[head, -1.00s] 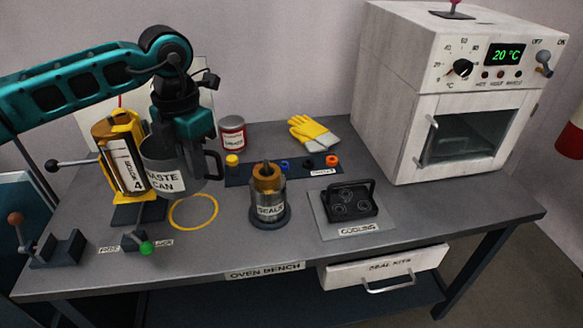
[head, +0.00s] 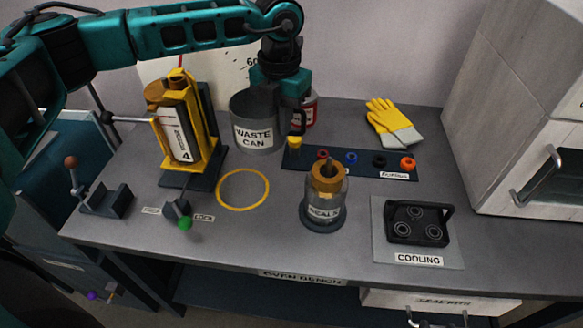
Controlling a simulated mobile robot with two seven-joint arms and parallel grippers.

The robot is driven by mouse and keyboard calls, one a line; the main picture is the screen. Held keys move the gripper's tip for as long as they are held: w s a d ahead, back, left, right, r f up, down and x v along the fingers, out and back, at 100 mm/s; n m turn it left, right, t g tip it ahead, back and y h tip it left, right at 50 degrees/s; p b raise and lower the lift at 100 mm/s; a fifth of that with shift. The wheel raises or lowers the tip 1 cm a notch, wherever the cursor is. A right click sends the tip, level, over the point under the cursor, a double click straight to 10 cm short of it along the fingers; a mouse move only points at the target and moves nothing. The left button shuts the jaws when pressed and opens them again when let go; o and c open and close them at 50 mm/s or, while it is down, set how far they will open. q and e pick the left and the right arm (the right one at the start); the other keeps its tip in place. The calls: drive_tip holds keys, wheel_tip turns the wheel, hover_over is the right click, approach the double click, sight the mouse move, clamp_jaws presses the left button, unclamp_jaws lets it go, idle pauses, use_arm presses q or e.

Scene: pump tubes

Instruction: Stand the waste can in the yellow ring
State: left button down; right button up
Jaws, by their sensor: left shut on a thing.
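The grey waste can (head: 255,137) is upright with its label facing me, and its dark handle (head: 301,120) is on its right side. My left gripper (head: 277,92) reaches down to the can's right rim and is shut on it; its fingertips are mostly hidden. The yellow ring (head: 243,209) is flat on the bench, empty and fully visible. The can is behind the ring and slightly to its right, not over it; I cannot tell whether its base touches the bench. My right gripper is out of view.
Bench in front of the ring is clear.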

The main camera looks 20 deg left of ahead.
use_arm(q)
wheel_tip(320, 180, down, 15)
drive_tip(key=shift+w+r, duration=0.1)
drive_tip(key=shift+r, duration=0.05)
idle(0.4)
drive_tip(key=shift+f+b, duration=0.25)
drive_tip(key=shift+b, duration=0.1)
drive_tip(key=c, duration=1.3)
unclamp_jaws()
drive_tip(key=shift+r, duration=0.1)
